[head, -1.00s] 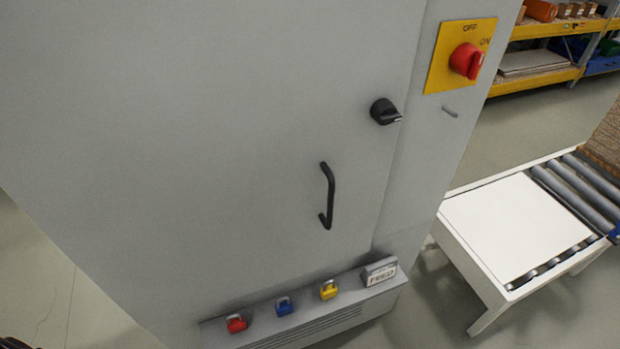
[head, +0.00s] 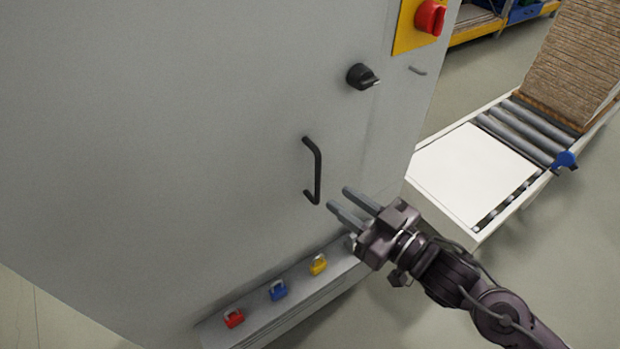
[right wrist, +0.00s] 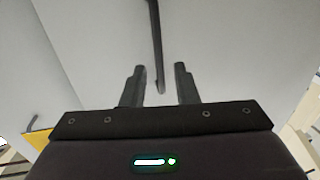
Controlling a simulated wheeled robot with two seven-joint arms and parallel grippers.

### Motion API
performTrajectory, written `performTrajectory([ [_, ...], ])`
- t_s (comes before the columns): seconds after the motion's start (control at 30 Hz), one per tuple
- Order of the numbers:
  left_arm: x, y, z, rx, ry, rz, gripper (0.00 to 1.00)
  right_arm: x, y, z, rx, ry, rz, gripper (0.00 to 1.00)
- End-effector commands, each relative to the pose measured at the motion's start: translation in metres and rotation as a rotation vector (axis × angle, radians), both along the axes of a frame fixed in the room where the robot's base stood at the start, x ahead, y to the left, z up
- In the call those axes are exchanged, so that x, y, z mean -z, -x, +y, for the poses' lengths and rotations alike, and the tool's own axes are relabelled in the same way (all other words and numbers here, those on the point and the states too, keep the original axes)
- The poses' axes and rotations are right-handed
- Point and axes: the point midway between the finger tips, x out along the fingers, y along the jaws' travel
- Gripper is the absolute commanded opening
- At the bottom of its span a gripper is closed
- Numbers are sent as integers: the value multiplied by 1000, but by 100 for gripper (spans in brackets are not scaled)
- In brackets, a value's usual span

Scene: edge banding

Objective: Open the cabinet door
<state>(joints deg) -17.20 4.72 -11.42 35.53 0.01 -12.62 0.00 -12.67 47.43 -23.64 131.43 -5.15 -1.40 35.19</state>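The grey cabinet door (head: 190,130) fills the left and middle of the head view and looks shut. Its black bar handle (head: 316,172) stands upright near the door's right edge. A black rotary knob (head: 361,77) sits above the handle. My right gripper (head: 338,198) is open and empty, just right of and below the handle, apart from it. In the right wrist view the handle (right wrist: 156,45) runs down between the two spread fingers (right wrist: 158,82), ahead of them. My left gripper is not in view.
A red switch (head: 430,17) is at upper right. A white roller table (head: 470,170) stands right of the cabinet, close to my right arm.

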Motion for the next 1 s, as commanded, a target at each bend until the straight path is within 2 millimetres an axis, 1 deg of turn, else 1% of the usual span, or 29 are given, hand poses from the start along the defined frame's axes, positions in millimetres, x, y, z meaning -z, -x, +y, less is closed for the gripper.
performTrajectory([
  [0.03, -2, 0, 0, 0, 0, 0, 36, -3, -2, 3, -1, -3, -3, 27],
  [0.13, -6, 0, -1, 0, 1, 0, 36, -4, -10, 10, 2, -6, -3, 27],
  [0.23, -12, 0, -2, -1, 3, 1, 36, -6, -21, 23, 0, -7, -5, 27],
  [0.4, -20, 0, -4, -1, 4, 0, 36, -5, -39, 42, 0, -3, -3, 27],
  [0.5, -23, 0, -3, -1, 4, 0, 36, -4, -47, 50, 1, -3, -3, 27],
  [0.63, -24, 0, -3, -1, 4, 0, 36, -2, -51, 55, 0, -1, -2, 27],
  [0.87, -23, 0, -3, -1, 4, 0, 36, -1, -52, 56, 0, 1, -2, 27],
  [0.9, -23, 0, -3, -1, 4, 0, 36, -1, -52, 56, 0, 0, -1, 26],
  [1.0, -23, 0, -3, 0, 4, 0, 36, -1, -52, 56, 0, 0, -1, 13],
])
